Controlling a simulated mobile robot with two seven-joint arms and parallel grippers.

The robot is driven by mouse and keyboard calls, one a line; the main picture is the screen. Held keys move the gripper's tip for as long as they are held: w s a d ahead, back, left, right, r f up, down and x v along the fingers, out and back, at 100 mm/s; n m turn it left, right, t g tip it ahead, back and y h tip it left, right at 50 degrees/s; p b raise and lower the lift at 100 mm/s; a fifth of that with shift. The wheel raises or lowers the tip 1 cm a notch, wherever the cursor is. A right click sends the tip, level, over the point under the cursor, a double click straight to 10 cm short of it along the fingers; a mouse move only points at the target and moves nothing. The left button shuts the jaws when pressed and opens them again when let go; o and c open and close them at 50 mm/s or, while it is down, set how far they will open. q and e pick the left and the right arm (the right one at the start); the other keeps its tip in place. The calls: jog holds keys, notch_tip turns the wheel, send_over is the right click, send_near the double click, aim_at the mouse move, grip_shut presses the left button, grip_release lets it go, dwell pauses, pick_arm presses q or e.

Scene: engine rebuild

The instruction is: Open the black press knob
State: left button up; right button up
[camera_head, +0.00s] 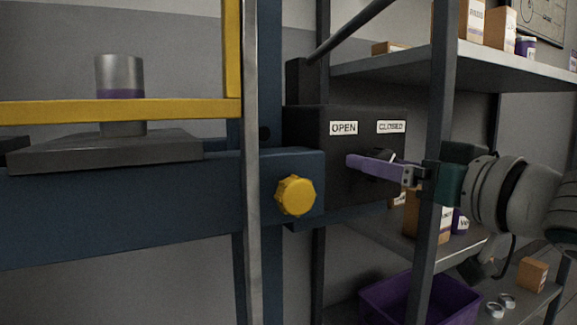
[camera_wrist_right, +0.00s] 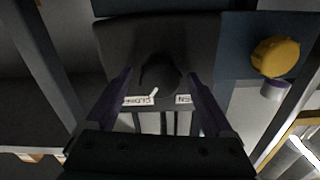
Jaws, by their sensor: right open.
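The black press knob (camera_wrist_right: 160,75) is on the front of a black box (camera_head: 345,170) on the blue press. The box has an OPEN label (camera_head: 343,128) on the left and a CLOSED label (camera_head: 391,127) on the right. In the right wrist view the knob's white pointer is turned toward the CLOSED label. My right gripper (camera_wrist_right: 159,79) is open, its purple fingers on either side of the knob; I cannot tell whether they touch it. In the head view the right gripper (camera_head: 372,164) mostly hides the knob. My left gripper is out of view.
A yellow knob (camera_head: 295,195) sits left of the box. A grey upright post (camera_head: 251,200) stands before the press, and a shelf post (camera_head: 436,100) rises near my right wrist. Shelves with boxes are on the right. A purple bin (camera_head: 390,298) is below.

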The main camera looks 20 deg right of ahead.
jog(key=shift+w, duration=0.1)
jog(key=c, duration=1.4)
